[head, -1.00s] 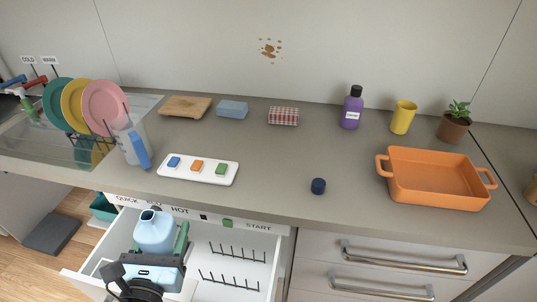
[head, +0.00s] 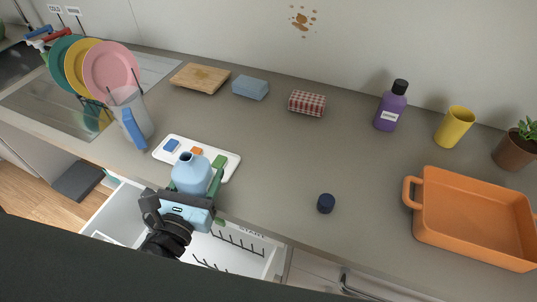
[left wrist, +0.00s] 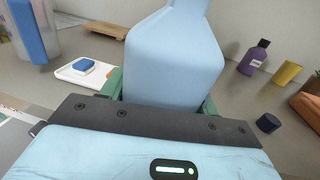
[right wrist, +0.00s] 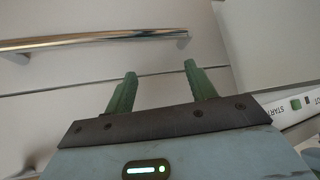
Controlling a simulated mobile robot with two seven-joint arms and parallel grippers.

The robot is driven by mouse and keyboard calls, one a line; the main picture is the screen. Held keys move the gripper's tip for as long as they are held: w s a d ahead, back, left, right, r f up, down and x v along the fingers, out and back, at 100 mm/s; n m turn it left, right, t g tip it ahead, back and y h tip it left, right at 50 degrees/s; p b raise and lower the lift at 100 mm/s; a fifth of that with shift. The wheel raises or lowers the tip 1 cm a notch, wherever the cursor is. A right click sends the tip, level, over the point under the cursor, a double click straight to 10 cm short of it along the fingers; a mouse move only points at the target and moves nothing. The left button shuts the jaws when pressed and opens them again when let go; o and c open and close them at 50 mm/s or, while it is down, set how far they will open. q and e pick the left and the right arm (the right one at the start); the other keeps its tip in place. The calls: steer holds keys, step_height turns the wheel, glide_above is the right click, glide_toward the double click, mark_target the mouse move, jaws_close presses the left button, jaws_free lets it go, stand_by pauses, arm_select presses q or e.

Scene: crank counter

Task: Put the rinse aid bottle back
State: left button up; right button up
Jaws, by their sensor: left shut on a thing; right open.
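The light blue rinse aid bottle (head: 190,174) has an open, uncapped neck. The bottle also fills the middle of the left wrist view (left wrist: 175,58), between the green fingers. A small dark blue cap (head: 326,203) stands on the counter to the right; it shows in the left wrist view too (left wrist: 268,123). My right gripper (right wrist: 155,85) is open and empty in the right wrist view, facing a drawer front with a bar handle.
The open drawer (head: 107,219) has wire racks. A clear jug (head: 140,112), dish rack with plates, purple bottle (head: 391,106) and orange dish (head: 470,222) stand around.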

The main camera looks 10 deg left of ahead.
arm_select(q)
steer(key=m+h, duration=0.1)
steer(key=h, duration=0.1)
steer(key=w+d+m+h+b, duration=0.1)
steer(key=m+h, duration=0.1)
steer(key=w+m+g+h+b, duration=0.1)
steer(key=h, duration=0.1)
steer(key=shift+d+h, duration=0.2)
steer(key=shift+h, duration=0.1)
steer(key=shift+w+d+r+m+g+h+b, duration=0.15)
steer(key=shift+m+g+h+b, duration=0.2)
steer(key=shift+m+h, duration=0.2)
steer(key=shift+d+r+m+g+h, duration=0.15)
steer(key=shift+r+m+g+h, duration=0.05)
steer(key=shift+m+g+h, duration=0.5)
steer(key=x, duration=0.4)
steer(key=p+x, duration=0.1)
steer(key=x, duration=0.9)
steer(key=shift+d+f+p, duration=0.35)
steer(key=shift+d+p, duration=0.05)
steer(key=shift+w+d, duration=0.2)
steer(key=shift+w, duration=0.1)
arm_select(e)
steer(key=shift+s+a+f+g, duration=0.15)
steer(key=shift+s+f+g, duration=0.15)
steer(key=shift+s+f, duration=0.6)
arm_select(q)
steer(key=shift+w, duration=0.1)
arm_select(e)
steer(key=shift+r, duration=0.1)
